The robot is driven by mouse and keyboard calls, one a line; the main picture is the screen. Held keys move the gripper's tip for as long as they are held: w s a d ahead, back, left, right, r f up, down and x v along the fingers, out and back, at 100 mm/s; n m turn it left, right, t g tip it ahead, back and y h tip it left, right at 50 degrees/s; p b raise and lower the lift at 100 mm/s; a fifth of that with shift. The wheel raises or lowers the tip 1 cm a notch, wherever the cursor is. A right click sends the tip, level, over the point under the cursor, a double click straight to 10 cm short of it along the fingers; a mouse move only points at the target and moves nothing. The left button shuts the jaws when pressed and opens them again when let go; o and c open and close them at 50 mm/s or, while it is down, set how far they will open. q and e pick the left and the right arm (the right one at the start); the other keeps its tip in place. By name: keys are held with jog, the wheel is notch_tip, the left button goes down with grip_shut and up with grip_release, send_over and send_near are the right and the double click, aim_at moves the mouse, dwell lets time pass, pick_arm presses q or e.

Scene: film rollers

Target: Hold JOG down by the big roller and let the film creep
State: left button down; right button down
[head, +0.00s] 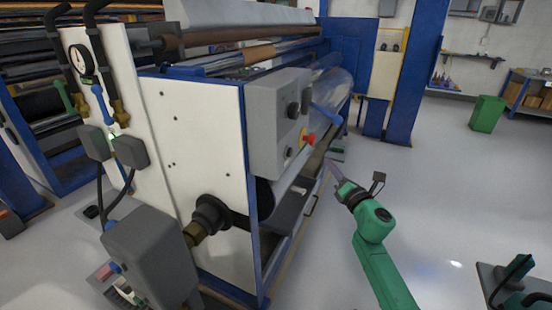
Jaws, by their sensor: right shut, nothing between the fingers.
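A grey control box (277,125) is fixed to the end of the white machine panel. It carries dark round knobs and a red button on a yellow base (308,139). I cannot read any label, so I cannot tell which control is JOG. The big roller with shiny film (331,88) runs behind the box, partly hidden by it. My right gripper (333,168), on a green arm from the lower right, is shut and empty. It is in front of the machine's long side, to the right of and below the box, apart from it. My left gripper is out of view.
A white end panel (195,135) with a dark shaft fitting (212,218) stands at centre left. A pressure gauge (82,60) and hoses are at the far left. A blue post (408,75) stands behind. Open grey floor (440,190) lies to the right, with a green bin (487,112).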

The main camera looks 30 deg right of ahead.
aim_at(290, 153)
jog(key=shift+w, duration=0.2)
jog(key=w+a, duration=0.5)
jog(key=w, duration=0.2)
dwell(0.4)
jog(key=shift+w+a+b, duration=0.1)
jog(key=shift+w+b, duration=0.05)
jog(key=shift+b, duration=0.15)
dwell(1.6)
jog(key=shift+w+a, duration=0.2)
jog(key=shift+w, duration=0.1)
jog(key=shift+w+a, duration=0.3)
jog(key=shift+w, duration=0.05)
dwell(2.6)
dwell(0.9)
jog(key=shift+s+d, duration=0.5)
jog(key=shift+s, duration=0.2)
